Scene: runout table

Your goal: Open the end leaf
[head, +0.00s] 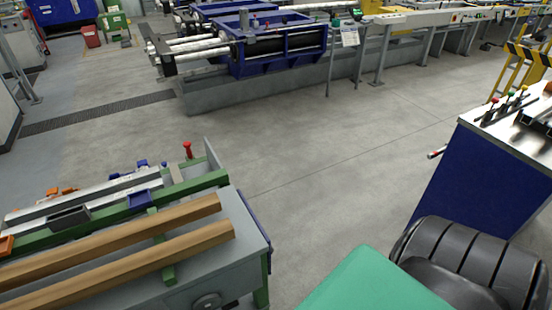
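The runout table (254,246) is at the lower left, grey with green rails and two long wooden bars on top. An upright grey plate (213,158) stands at its far end, beside a red knob (187,149). A thin blue panel (256,231) hangs along the table's right end. I cannot tell for sure which of these is the end leaf. Neither of my grippers is in view.
Bare concrete floor (310,170) lies right of the table. A blue cabinet (468,182) with a metal top and coloured-knob levers stands at the right. A blue-framed machine (275,52) on a grey plinth stands at the back. A red bin (91,36) is at the upper left.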

